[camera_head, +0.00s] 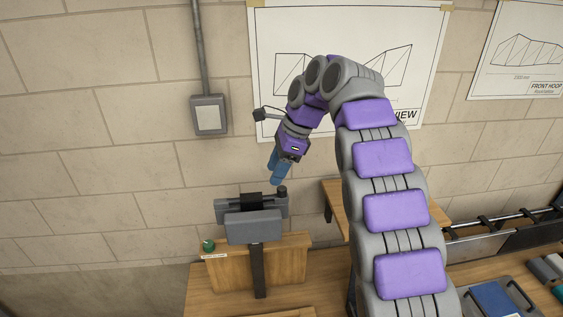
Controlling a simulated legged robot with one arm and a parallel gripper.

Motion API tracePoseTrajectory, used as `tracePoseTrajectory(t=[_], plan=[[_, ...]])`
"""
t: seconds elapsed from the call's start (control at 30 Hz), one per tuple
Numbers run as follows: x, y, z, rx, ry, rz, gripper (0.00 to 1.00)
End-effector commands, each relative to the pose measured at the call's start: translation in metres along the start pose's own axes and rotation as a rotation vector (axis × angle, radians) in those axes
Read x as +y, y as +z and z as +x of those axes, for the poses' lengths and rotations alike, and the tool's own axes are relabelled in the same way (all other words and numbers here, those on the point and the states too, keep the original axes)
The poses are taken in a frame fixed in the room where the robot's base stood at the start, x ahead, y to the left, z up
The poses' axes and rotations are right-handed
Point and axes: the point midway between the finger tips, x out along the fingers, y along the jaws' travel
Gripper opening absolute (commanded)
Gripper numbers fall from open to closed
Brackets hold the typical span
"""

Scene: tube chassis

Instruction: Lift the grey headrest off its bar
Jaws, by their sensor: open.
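The grey headrest (252,227) is at the lower middle in the head view, with a wide front block and a paler grey part behind it. It sits at the top of a dark upright bar (258,272). A black piece and a small dark knob show at its top. My gripper (276,174) points down just above and behind the headrest's right end, apart from it. Its blue fingers overlap in this view, and the gap between them is hidden. It is open, with nothing seen in it.
The bar stands before a wooden board (290,262) on a wooden bench. A small green round item (208,245) sits at the board's left. A grey wall box (209,115) and posters hang behind. A grey tray with a blue pad (492,298) lies at right.

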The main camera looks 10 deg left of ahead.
Motion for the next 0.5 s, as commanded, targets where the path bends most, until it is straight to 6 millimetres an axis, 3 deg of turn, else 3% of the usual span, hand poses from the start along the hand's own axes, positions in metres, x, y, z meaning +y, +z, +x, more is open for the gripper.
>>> tracePoseTrajectory(t=[0.5], plan=[[0.002, -0.005, 0.080, -0.002, 0.004, 0.004, 0.51]])
